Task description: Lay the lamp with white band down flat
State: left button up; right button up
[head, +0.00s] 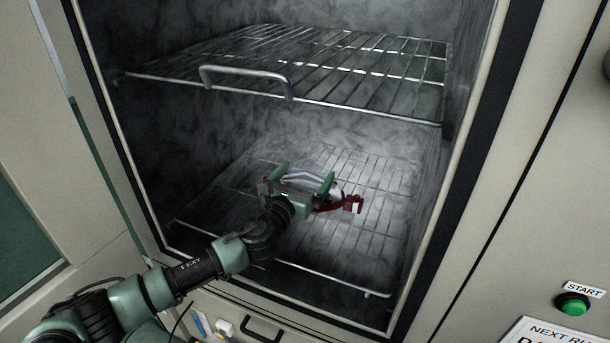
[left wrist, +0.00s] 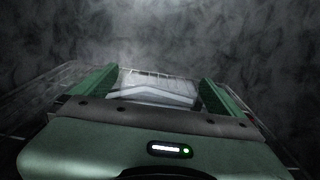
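A lamp (head: 335,206) with a dark red body and a pale, whitish upper part is on the lower wire rack inside the chamber. Its red bracket end sticks out to the right of my left gripper. My left gripper (head: 304,177) is over the lamp with its two green fingers spread wide apart. In the left wrist view the pale part of the lamp (left wrist: 155,92) lies between the fingers, close to both; I see no clear grip. The gripper hides much of the lamp, so its exact tilt is unclear. My right gripper is not in view.
The lower wire rack (head: 374,246) is bare around the lamp. An upper wire rack (head: 390,88) with a front handle (head: 245,73) hangs above it. The chamber walls and door frame bound the sides. A green start button (head: 573,304) is at the lower right.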

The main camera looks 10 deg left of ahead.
pick_arm(q)
jog(key=shift+r, duration=0.15)
jog(key=s, duration=0.4)
jog(key=s+a, duration=0.1)
jog(key=s, duration=0.3)
jog(key=s+a, duration=0.1)
jog(key=s, duration=0.2)
jog(key=shift+s+a, duration=0.15)
jog(key=shift+s, duration=0.25)
